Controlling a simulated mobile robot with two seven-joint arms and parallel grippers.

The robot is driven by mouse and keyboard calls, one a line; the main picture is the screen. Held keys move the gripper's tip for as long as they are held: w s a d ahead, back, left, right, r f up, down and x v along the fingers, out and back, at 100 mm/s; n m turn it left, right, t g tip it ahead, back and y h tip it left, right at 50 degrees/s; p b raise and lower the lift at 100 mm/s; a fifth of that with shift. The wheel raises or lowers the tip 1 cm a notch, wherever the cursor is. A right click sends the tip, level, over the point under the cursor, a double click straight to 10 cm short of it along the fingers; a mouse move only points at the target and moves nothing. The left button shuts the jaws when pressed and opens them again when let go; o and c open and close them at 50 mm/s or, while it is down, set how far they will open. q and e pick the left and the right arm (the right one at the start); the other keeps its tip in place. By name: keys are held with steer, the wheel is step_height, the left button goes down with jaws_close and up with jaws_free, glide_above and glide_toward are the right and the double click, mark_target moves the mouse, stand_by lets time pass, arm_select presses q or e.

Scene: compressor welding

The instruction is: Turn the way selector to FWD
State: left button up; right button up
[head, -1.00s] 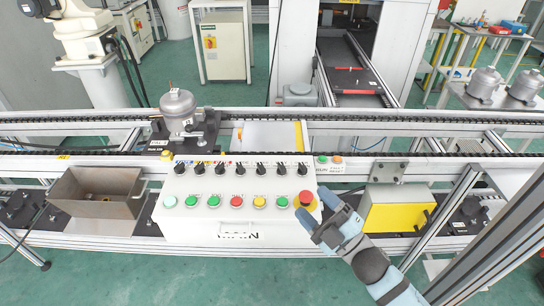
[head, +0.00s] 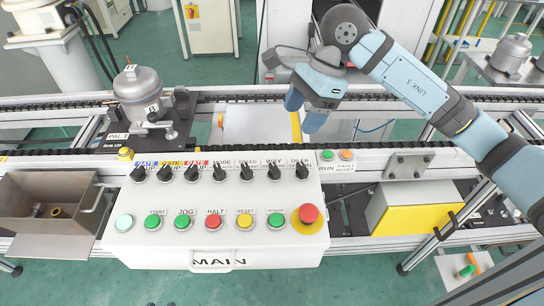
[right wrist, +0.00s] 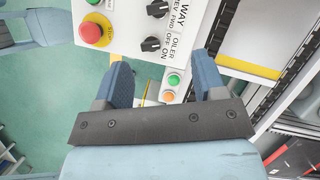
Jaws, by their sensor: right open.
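The way selector (head: 273,172) is a black knob under the WAY label on the white MAIN panel (head: 225,255), second from the right in the top row. Its pointer is too small to read surely in the head view. In the right wrist view the way selector (right wrist: 158,8) is near the top edge, with REV and FWD lettered beside it. My right gripper (head: 304,114) is open and empty, above and behind the panel's right end, apart from the knob. In the right wrist view its fingers (right wrist: 162,72) flank no object. My left gripper is not in view.
The oiler knob (head: 302,171) sits just right of the way selector. A red emergency button (head: 309,214) and several push buttons line the lower row. RUN and FAULT RESET buttons (head: 336,155) are on the rail at right. A compressor (head: 138,88) stands on the conveyor at left.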

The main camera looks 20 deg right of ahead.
mark_target(276, 167)
steer(key=x, duration=1.3)
steer(key=shift+s+a+f+p, duration=0.2)
steer(key=shift+p, duration=0.1)
steer(key=shift+c, duration=0.2)
steer(key=c, duration=0.9)
